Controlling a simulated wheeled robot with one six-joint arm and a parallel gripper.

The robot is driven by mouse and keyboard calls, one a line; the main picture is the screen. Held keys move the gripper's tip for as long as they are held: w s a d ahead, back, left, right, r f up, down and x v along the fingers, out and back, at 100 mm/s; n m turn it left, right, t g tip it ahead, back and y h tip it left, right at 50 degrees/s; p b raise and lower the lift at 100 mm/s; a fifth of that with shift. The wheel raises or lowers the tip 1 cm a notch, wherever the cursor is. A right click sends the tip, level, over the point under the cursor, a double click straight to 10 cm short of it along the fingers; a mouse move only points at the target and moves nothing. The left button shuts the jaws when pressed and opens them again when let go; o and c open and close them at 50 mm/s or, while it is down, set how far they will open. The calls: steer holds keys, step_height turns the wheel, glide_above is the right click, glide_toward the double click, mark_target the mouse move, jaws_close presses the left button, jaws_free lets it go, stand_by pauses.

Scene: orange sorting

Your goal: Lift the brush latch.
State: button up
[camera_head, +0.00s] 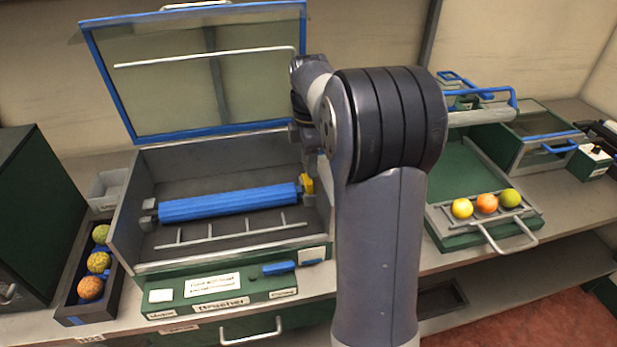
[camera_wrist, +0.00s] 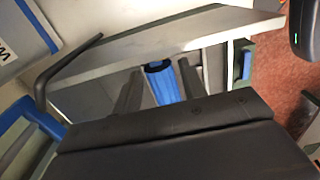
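The brusher box (camera_head: 125,225) stands open on the bench in the head view. A blue brush roller (camera_head: 228,203) lies across it. A small yellow piece (camera_head: 307,183), which looks like the brush latch, sits at the roller's right end. My gripper (camera_head: 308,150) is just above the yellow piece, partly hidden by my arm. In the wrist view the two dark fingers of my gripper (camera_wrist: 158,88) stand apart, with the blue roller (camera_wrist: 163,84) showing between them. The yellow piece does not show there. I see nothing held.
The blue-framed lid (camera_head: 200,80) is raised behind the box. A blue lever (camera_head: 279,268) is on the front panel. A dark tray (camera_head: 72,300) with three fruits stands left; a green tray (camera_head: 455,240) with three fruits stands right.

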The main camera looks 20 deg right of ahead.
mark_target(310, 182)
step_height(310, 182, down, 6)
steer(key=shift+f, duration=0.15)
steer(key=shift+c, duration=0.2)
jaws_close()
stand_by(0.5)
